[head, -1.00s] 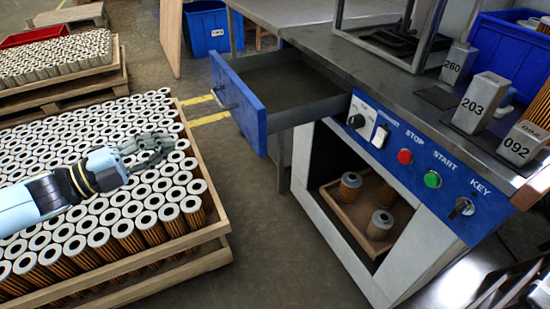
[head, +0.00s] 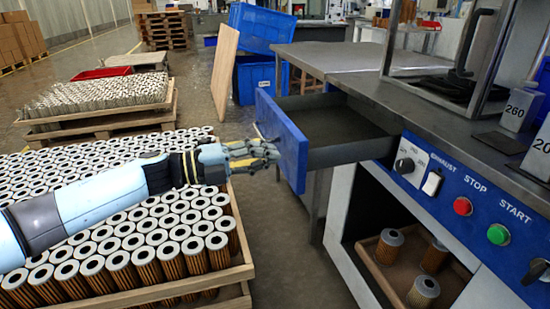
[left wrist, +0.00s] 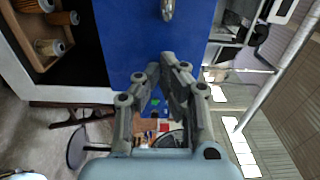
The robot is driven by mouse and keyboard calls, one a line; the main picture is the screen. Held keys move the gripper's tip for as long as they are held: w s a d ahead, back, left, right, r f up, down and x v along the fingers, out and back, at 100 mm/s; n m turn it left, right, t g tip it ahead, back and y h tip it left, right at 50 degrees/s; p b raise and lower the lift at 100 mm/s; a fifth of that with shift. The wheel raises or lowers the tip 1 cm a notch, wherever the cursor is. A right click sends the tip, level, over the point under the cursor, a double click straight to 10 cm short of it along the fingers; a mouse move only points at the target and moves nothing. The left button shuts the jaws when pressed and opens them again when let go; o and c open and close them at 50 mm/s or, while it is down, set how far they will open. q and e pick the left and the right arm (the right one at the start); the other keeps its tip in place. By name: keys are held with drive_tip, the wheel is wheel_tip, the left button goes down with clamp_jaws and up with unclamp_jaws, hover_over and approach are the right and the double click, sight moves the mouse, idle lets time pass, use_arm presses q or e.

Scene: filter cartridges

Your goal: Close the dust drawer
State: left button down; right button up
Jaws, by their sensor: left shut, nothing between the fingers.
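The dust drawer (head: 335,128) stands pulled out of the workbench, its grey tray empty inside. Its blue front panel (head: 281,138) faces left toward my left arm. My left gripper (head: 272,152) is shut and empty, with its fingertips close to the outer face of the panel. I cannot tell whether they touch it. In the left wrist view, the blue panel (left wrist: 140,35) fills the upper middle beyond the fingers (left wrist: 163,72). A metal handle (left wrist: 168,9) shows there at the top edge. My right gripper is not in view.
A wooden crate (head: 243,272) full of filter cartridges lies under my left arm. The bench has a control panel (head: 465,205) with a red button (head: 463,206) and a green button (head: 498,234). A plywood board (head: 224,72) and a blue bin (head: 258,78) stand behind.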

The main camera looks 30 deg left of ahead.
use_arm(q)
drive_tip(key=shift+x, duration=0.9)
